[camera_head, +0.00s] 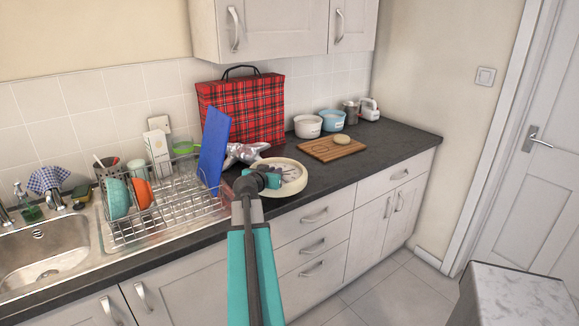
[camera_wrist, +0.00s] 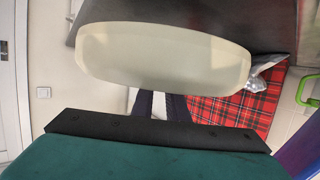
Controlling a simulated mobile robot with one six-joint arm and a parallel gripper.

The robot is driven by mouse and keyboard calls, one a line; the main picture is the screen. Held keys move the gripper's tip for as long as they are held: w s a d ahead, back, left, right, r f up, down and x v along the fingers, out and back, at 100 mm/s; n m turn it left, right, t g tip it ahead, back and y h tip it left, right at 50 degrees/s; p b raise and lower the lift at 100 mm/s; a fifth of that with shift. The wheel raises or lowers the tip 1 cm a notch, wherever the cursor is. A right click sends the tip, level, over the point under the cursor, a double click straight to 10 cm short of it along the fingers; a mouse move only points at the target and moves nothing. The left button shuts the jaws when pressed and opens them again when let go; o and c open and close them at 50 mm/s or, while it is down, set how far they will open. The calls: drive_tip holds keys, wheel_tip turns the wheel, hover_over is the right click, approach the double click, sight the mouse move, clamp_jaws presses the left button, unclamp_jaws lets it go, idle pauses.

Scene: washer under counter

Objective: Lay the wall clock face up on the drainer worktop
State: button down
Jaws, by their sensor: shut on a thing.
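The wall clock (camera_head: 293,187) is a round, cream-rimmed disc in the head view, over the dark worktop (camera_head: 350,178) to the right of the dish drainer. Its pale face with dark hands is turned up toward the head camera. My gripper (camera_head: 272,178) is shut on its left side and hides part of it. In the wrist view the clock (camera_wrist: 165,55) is a plain pale oval, with the gripper fingers (camera_wrist: 160,105) at its edge. I cannot tell whether the clock touches the worktop.
A wire dish rack (camera_head: 165,220) with bowls and a blue board (camera_head: 213,145) stands left. A red tartan bag (camera_head: 243,110) and a crumpled silver packet (camera_head: 240,153) are behind. A wooden board (camera_head: 332,149) lies right, with white (camera_head: 307,127) and blue bowls beyond.

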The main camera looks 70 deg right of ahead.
sight(289, 160)
drive_tip(key=shift+s+d+f+p, duration=0.15)
drive_tip(key=shift+d+p, duration=0.55)
drive_tip(key=shift+d, duration=1.4)
drive_tip(key=shift+s+d+f+p, duration=0.15)
drive_tip(key=shift+d+p, duration=0.6)
drive_tip(key=shift+d, duration=1.4)
drive_tip(key=shift+s+d+f+p, duration=0.2)
drive_tip(key=shift+d+p, duration=0.5)
drive_tip(key=shift+d, duration=1.4)
drive_tip(key=shift+w, duration=0.15)
drive_tip(key=shift+d, duration=0.5)
drive_tip(key=shift+d+f+p, duration=0.15)
drive_tip(key=shift+d+p, duration=0.15)
drive_tip(key=shift+p, duration=0.1)
drive_tip(key=shift+a+f+p, duration=0.15)
drive_tip(key=shift+f+p, duration=0.35)
drive_tip(key=shift+f, duration=1.2)
drive_tip(key=shift+f+b, duration=0.5)
drive_tip(key=shift+b, duration=0.25)
drive_tip(key=c, duration=1.7)
unclamp_jaws()
drive_tip(key=shift+c, duration=0.2)
